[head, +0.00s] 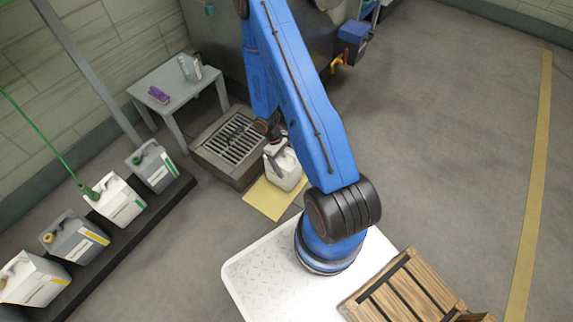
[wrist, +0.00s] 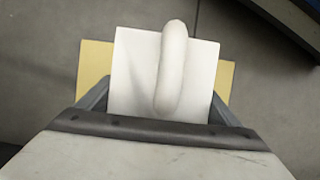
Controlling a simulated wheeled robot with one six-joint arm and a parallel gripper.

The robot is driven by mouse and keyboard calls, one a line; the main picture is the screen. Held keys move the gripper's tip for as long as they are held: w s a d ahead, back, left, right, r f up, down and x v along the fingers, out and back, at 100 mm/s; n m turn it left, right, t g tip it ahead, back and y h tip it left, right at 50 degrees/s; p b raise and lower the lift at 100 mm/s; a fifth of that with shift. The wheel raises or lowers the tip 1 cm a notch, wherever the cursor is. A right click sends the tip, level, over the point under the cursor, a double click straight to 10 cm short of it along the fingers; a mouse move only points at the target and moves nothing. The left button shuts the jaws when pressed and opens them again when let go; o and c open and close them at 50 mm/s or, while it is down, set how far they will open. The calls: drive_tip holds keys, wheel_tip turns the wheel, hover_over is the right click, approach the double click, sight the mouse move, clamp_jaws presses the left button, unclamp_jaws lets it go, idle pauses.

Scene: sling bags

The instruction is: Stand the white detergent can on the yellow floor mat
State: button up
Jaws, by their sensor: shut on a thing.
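The white detergent can (head: 287,169) is upright over the yellow floor mat (head: 262,201), beside the floor grate. My gripper (head: 272,148) reaches down to the can's top and is shut on it. In the wrist view, the can's white top and raised handle (wrist: 172,70) lie between my gripper's two fingers (wrist: 160,106). The mat (wrist: 95,68) shows on both sides of the can there. I cannot tell whether the can's base touches the mat or hangs just above it. The can hides part of the mat.
A raised drain grate (head: 232,140) stands close behind and left of the mat. A grey table (head: 171,101) holds a purple item and a clear bottle. Several jugs line a dark platform (head: 135,229) at left. A wooden crate (head: 405,290) is front right. Open floor lies right.

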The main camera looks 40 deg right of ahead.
drive_tip(key=shift+f, duration=0.25)
drive_tip(key=o, duration=1.5)
drive_tip(key=shift+o, duration=0.2)
